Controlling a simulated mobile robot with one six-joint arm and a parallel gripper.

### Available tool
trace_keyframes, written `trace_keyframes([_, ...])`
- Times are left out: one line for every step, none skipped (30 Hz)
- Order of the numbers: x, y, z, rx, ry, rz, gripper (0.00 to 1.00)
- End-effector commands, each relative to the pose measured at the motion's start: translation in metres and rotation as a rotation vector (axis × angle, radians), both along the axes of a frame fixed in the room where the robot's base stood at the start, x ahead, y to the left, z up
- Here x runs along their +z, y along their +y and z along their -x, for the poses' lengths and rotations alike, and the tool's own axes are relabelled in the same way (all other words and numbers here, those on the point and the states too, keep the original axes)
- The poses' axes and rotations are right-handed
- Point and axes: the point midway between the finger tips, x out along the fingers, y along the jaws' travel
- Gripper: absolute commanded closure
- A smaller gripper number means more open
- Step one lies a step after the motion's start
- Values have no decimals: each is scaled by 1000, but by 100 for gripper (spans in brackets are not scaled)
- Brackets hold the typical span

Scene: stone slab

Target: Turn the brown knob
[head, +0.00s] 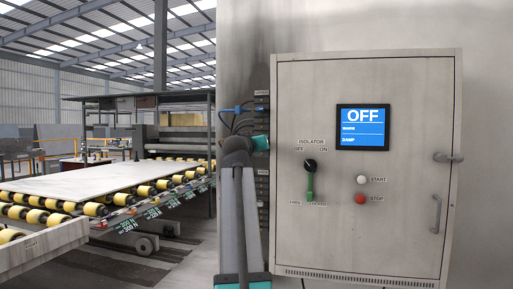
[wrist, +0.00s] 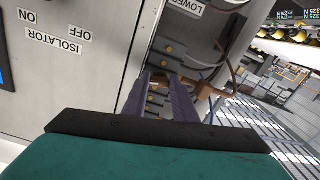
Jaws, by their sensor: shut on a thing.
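The fingers hide part of the knob. In the head view my arm stands at the cabinet's left side, and I cannot make out the knob there.
Blue and dark cables run close to the cabinet's left side. A roller conveyor with a slab (head: 95,184) lies left.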

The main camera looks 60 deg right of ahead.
Motion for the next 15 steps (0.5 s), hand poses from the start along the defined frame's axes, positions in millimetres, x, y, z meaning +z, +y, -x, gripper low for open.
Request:
trace_keyframes([6,-2,3,-6,-3,10,97])
trace_keyframes([6,-2,3,-6,-4,10,97])
trace_keyframes([6,-2,3,-6,-5,9,97])
trace_keyframes([6,-2,3,-6,-6,9,97])
trace_keyframes([6,-2,3,-6,-6,9,97])
trace_keyframes([6,-2,3,-6,-6,9,97])
trace_keyframes([6,-2,3,-6,-5,9,97])
trace_keyframes([6,-2,3,-6,-5,9,97])
trace_keyframes([6,-2,4,-6,-5,9,97])
trace_keyframes([6,-2,4,-6,-5,9,97])
trace_keyframes([6,-2,3,-6,-5,9,97])
trace_keyframes([6,-2,4,-6,-5,9,72])
trace_keyframes([6,-2,3,-6,-5,9,66])
trace_keyframes([5,-2,3,-5,-5,9,61])
trace_keyframes([5,-1,3,-4,-5,8,56])
